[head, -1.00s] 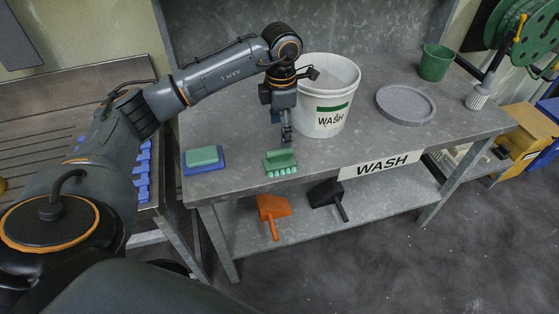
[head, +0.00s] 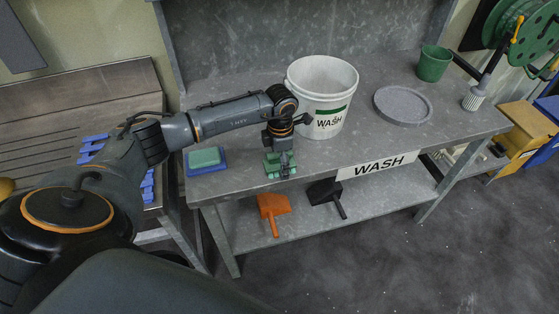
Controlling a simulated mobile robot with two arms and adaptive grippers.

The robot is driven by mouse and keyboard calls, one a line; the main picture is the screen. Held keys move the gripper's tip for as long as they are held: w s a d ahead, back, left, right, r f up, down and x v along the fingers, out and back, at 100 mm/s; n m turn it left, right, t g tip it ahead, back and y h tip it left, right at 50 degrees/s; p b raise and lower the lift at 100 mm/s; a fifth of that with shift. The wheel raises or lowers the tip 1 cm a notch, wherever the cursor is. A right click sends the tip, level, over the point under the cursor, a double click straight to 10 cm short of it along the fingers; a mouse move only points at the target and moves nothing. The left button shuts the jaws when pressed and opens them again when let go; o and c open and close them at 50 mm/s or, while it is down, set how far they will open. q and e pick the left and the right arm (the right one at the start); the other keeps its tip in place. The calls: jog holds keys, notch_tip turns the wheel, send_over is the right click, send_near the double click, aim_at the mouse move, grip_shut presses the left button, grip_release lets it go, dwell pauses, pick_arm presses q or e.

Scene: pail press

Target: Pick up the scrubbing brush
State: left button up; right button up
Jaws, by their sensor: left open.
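The green scrubbing brush (head: 271,169) lies on the grey metal table near its front edge, its pale green bristles showing at the front. My left gripper (head: 283,168) points down right over the brush and hides much of its middle and right part. Its jaws are open, with the fingers at the height of the brush handle. I cannot tell whether they touch it. My right gripper is not in the head view.
A white WASH pail (head: 322,95) stands just behind and right of my gripper. A green sponge (head: 204,157) on a blue cloth (head: 190,170) lies to the left. A grey round lid (head: 404,104) and green pot (head: 434,64) are at right. Dustpans (head: 272,208) lie on the shelf below.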

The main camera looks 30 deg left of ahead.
pick_arm(q)
jog(key=c, duration=1.3)
jog(key=shift+r, duration=0.15)
jog(key=shift+r, duration=0.55)
jog(key=d+r+b, duration=0.1)
jog(key=d+r, duration=0.3)
jog(key=d+r+b, duration=0.2)
jog(key=d+r, duration=0.1)
jog(key=d, duration=0.2)
jog(key=s+d+r+b, duration=0.1)
jog(key=d+r+b, duration=0.1)
jog(key=d+r, duration=0.2)
jog(key=shift+d+r, duration=0.35)
jog(key=shift+d, duration=0.2)
jog(key=o, duration=0.7)
jog(key=c, duration=0.5)
jog(key=shift+s, duration=0.1)
